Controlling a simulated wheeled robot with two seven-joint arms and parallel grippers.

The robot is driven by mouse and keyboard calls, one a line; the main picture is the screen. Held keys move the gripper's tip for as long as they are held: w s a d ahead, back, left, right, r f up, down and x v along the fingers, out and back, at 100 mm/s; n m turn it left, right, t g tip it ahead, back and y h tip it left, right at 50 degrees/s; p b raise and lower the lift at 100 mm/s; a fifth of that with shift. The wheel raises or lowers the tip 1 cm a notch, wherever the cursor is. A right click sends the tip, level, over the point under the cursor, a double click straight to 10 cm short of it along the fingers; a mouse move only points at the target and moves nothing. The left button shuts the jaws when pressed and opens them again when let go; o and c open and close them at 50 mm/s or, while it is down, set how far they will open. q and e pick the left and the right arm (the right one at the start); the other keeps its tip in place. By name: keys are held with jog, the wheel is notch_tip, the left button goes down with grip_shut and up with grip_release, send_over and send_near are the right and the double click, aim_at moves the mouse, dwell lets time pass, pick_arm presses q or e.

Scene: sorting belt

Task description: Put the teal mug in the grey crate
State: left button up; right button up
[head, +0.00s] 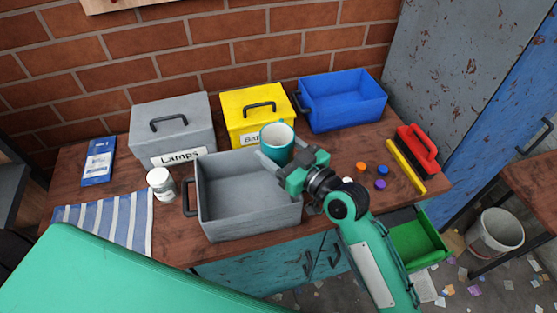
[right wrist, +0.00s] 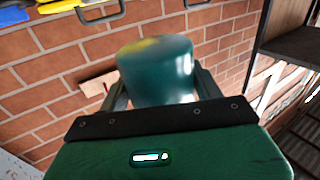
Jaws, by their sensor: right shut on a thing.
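The teal mug (head: 277,144) is held in my right gripper (head: 275,157), at the upper right of the open grey crate in the head view. The gripper is shut on it, and its pale inside faces up toward the head camera. In the right wrist view the mug (right wrist: 156,72) sits between the two fingers (right wrist: 156,88). The grey crate (head: 252,225) stands on the wooden bench, and its visible inside is empty. It has a dark handle on its left side. My left gripper is not in view.
A grey Lamps box (head: 180,118), a yellow box (head: 244,107) and a blue crate (head: 343,103) stand behind. A white jar (head: 161,184) is left of the grey crate. Several coloured caps (head: 361,167) and a red brush (head: 419,148) lie to the right.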

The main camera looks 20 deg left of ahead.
notch_tip(320, 180, down, 4)
jog(key=shift+r, duration=0.1)
jog(key=shift+f, duration=0.2)
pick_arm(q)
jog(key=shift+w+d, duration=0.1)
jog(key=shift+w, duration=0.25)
pick_arm(e)
jog(key=shift+f+b, duration=0.25)
jog(key=shift+b, duration=0.2)
jog(key=o, duration=1.2)
jog(key=shift+c, duration=0.2)
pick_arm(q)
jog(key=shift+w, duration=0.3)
